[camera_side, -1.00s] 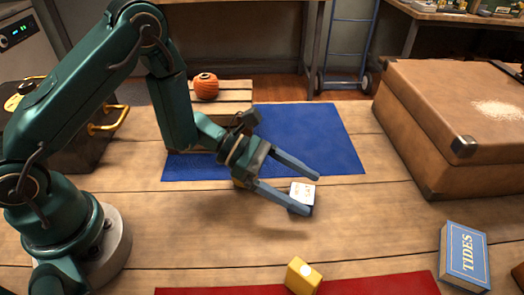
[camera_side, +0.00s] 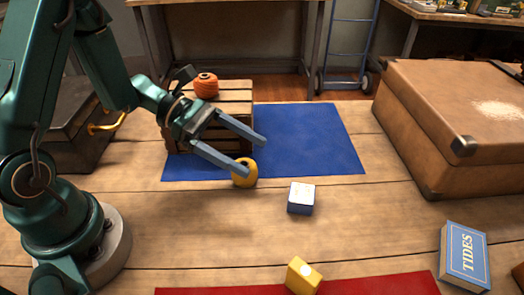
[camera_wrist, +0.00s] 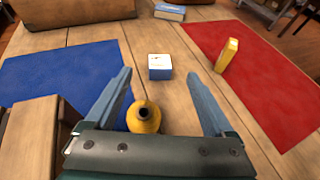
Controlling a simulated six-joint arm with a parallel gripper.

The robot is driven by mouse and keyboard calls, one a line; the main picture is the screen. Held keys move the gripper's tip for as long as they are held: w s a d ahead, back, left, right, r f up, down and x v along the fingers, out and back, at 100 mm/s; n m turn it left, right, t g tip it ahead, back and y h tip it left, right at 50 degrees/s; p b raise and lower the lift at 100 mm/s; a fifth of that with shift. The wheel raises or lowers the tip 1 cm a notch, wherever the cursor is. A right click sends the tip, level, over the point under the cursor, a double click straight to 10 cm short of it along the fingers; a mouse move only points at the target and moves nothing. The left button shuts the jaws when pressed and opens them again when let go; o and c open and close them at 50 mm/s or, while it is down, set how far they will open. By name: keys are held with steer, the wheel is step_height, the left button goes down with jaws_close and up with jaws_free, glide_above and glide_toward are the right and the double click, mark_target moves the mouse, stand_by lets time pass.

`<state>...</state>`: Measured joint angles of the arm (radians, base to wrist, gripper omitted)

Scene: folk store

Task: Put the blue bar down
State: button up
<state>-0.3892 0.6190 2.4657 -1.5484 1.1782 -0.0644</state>
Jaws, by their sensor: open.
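The blue bar (camera_side: 301,200) is a small block with blue sides and a white printed top. It stands on the bare wooden planks, between the blue mat and the red mat. It also shows in the wrist view (camera_wrist: 160,67), ahead of the fingers. My gripper (camera_side: 254,156) is open and empty, raised above the table to the left of the bar and apart from it. In the wrist view its two spread fingers (camera_wrist: 160,88) frame the bar at a distance.
A round yellow thing with a dark hole (camera_wrist: 144,117) sits near my gripper by the blue mat (camera_side: 320,135). A yellow block (camera_side: 303,276) is at the red mat (camera_side: 390,284). A slatted crate (camera_side: 232,96) bears an orange ball-like thing (camera_side: 205,85). A suitcase (camera_side: 440,125) and book (camera_side: 464,256) are right.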

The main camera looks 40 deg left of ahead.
steer(key=s+d+r+m+g+y, duration=0.3)
steer(key=s+r+m+g+y, duration=0.15)
steer(key=s+m, duration=0.7)
steer(key=s+a+r+m+t+y, duration=0.1)
steer(key=a+r+m+t+y, duration=0.2)
steer(key=a+m+t+y, duration=0.2)
steer(key=shift+a+r+m+y, duration=0.35)
steer(key=shift+a+m+y, duration=1.35)
steer(key=shift+m, duration=1.25)
steer(key=shift+a+h, duration=0.2)
steer(key=shift+h, duration=0.05)
